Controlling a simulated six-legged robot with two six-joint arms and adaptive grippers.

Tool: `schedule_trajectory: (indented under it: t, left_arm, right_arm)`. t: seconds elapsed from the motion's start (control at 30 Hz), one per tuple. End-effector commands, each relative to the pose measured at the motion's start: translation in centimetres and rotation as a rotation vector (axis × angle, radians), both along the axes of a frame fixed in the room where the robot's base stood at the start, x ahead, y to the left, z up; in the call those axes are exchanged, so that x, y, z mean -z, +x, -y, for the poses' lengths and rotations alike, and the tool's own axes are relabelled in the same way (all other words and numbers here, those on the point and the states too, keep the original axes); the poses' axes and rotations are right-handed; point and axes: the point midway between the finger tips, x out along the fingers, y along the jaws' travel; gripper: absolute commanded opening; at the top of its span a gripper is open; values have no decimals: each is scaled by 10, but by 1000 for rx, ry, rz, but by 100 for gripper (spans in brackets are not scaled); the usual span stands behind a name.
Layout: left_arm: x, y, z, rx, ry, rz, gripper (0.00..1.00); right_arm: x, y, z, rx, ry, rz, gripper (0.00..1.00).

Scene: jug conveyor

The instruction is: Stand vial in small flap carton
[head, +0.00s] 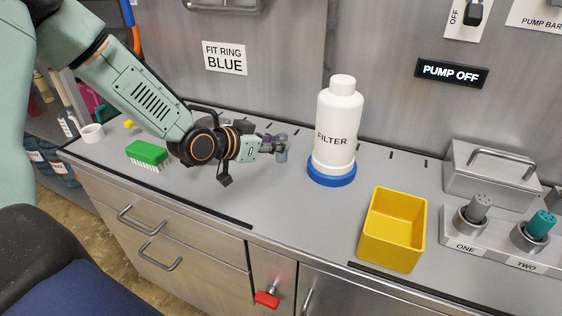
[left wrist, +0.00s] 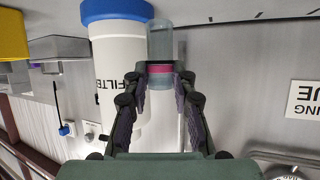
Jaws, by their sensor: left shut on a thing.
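A small clear grey-blue vial (head: 283,154) is in the fingers of my left gripper (head: 276,147), just left of the white filter bottle. In the left wrist view the vial (left wrist: 160,42) sticks out past the fingertips, with a magenta band near the end by the fingers. My left gripper (left wrist: 160,80) is shut on it there. In the head view the vial looks upright, and the fingers hide part of it. I cannot make out a flap carton in either view. My right gripper is not in view.
A white filter bottle (head: 339,120) stands in a blue ring (head: 332,177) close to the vial. A yellow open bin (head: 420,240) is nearer right. A green brush (head: 147,152) lies left. A metal box (head: 490,180) and two plug holders stand far right. The counter's front middle is clear.

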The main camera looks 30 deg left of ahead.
Motion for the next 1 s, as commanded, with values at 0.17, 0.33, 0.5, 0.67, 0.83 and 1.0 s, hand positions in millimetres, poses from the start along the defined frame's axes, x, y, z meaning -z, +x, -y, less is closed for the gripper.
schedule_trajectory:
  t: [0.17, 0.33, 0.5, 0.67, 0.83, 1.0]
  left_arm:
    - [18, 1, 0, 0, 3, 1, 4]
    - [41, 2, 1, 1, 3, 0, 4]
    - [46, 4, 2, 1, 1, 2, 4]
    - [45, 5, 2, 1, 1, 2, 4]
    - [49, 5, 2, 1, 1, 2, 27]
    - [48, 5, 2, 1, 1, 2, 41]
  right_arm:
    - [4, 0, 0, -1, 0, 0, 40]
    - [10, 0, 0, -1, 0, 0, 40]
    - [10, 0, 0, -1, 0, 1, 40]
    - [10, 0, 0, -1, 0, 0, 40]
    - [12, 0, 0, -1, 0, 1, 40]
    - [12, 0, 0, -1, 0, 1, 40]
